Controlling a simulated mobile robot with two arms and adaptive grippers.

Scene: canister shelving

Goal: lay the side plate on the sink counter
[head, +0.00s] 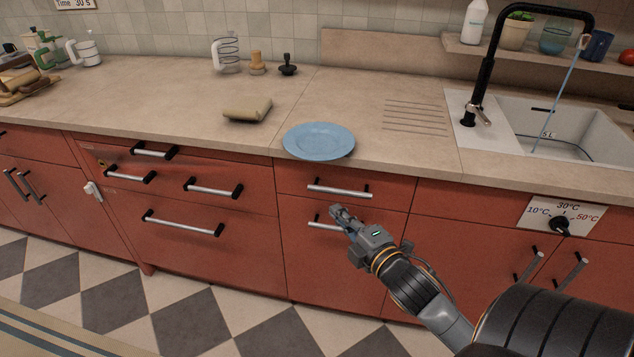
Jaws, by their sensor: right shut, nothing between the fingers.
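The side plate (318,139) is blue and round. It lies flat on the beige sink counter (355,112), close to the front edge and left of the drain grooves. My right gripper (338,213) is in front of the red drawers, below and apart from the plate. Its fingers are shut with nothing between them. My left gripper is not in the head view.
A folded cloth (248,110) lies left of the plate. The sink (560,130) with a black tap (484,80) is at the right. Drawer handles (338,190) stick out near my right gripper. The counter behind the plate is clear.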

